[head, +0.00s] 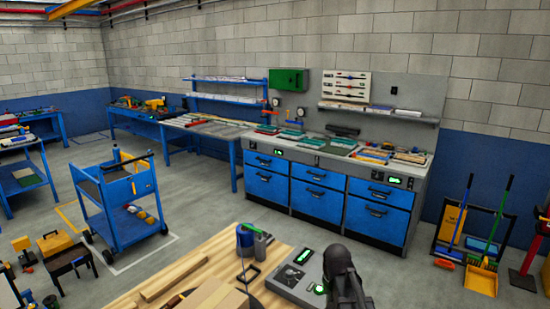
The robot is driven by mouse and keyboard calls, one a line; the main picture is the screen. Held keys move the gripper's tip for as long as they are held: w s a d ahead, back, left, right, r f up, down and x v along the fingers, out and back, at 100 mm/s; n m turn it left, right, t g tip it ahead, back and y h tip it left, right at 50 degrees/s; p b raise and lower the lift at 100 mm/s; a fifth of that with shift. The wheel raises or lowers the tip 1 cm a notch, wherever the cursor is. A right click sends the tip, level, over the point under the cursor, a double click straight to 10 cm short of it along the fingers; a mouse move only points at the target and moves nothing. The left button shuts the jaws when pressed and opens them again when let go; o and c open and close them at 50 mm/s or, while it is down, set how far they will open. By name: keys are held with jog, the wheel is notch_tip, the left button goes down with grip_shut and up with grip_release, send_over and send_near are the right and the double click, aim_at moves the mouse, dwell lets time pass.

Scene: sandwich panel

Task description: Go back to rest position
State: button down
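A dark grey, rounded shape (341,272) rises at the bottom edge, right of centre, in the head view. It looks like the end of my arm with my gripper, seen over the wooden workbench. Its fingertips cannot be made out, so whether it is open or shut, or holds anything, does not show. The light wooden workbench top (205,262) lies at the bottom. A grey panel box with green lights (297,277) stands on the bench just left of the dark shape. A cardboard-coloured block (215,297) is cut off by the bottom edge.
A blue-grey cup (245,236) stands at the bench's far edge. A blue cart (120,205) stands on the left floor. Blue drawer cabinets (315,195) line the back wall. Brooms (499,225) and a yellow dustpan (481,278) stand at right. The floor between bench and cabinets is clear.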

jog(key=s+n, duration=0.2)
jog(key=s, duration=0.8)
jog(key=shift+f, duration=0.2)
jog(key=shift+a, duration=0.2)
dwell(6.3)
